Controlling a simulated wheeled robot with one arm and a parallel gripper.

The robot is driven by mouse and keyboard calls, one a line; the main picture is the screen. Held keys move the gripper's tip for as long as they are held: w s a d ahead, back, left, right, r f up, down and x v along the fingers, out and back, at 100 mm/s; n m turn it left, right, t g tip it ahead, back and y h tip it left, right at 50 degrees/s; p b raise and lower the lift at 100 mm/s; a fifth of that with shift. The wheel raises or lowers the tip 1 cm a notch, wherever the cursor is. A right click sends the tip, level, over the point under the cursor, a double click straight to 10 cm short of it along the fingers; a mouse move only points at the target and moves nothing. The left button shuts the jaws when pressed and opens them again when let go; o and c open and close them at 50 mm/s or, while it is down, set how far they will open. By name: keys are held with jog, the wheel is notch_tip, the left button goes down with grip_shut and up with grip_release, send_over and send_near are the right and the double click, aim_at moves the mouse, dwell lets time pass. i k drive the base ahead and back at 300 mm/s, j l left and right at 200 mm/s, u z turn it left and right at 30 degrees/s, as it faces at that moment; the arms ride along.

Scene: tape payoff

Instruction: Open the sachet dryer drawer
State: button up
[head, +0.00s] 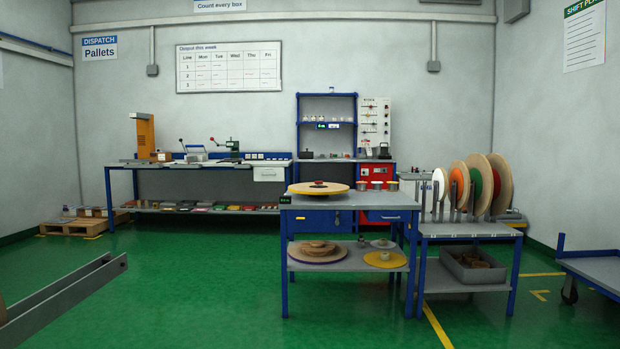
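My gripper is not in view. No drawer front is readably marked as the sachet dryer, so I cannot tell which one it is. A pale drawer unit (269,174) hangs under the right end of the long back bench and looks shut. A blue drawer front (393,216) with a handle shows below the top of the near table and looks shut. A blue cabinet front (322,219) with a small yellow label shows to its left.
A near table (348,201) bears a large disc. A reel rack (470,229) stands to its right, with a grey bin (474,267) below. Grey rails (65,305) jut in at lower left; a trolley (595,266) stands far right. Open green floor (190,280) lies left of centre.

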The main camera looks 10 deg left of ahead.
aim_at(261, 173)
jog(key=i+l+u, duration=0.1)
jog(key=i, duration=0.9)
jog(key=i+j+u, duration=0.2)
jog(key=i+u, duration=0.6)
jog(key=i, duration=0.25)
jog(key=i+l+u, duration=0.1)
jog(key=i+u, duration=0.3)
jog(key=i, duration=0.15)
jog(key=i+l+u, duration=0.4)
jog(key=i+j+u, duration=0.15)
jog(key=i, duration=1.05)
jog(key=i+j+u, duration=0.15)
jog(key=i, duration=1.1)
jog(key=i+l+z, duration=0.2)
jog(key=i+z, duration=0.6)
jog(key=i, duration=0.2)
jog(key=i+z, duration=0.35)
jog(key=i, duration=0.15)
jog(key=i+j+z, duration=0.25)
jog(key=i+z, duration=0.15)
jog(key=i, duration=0.1)
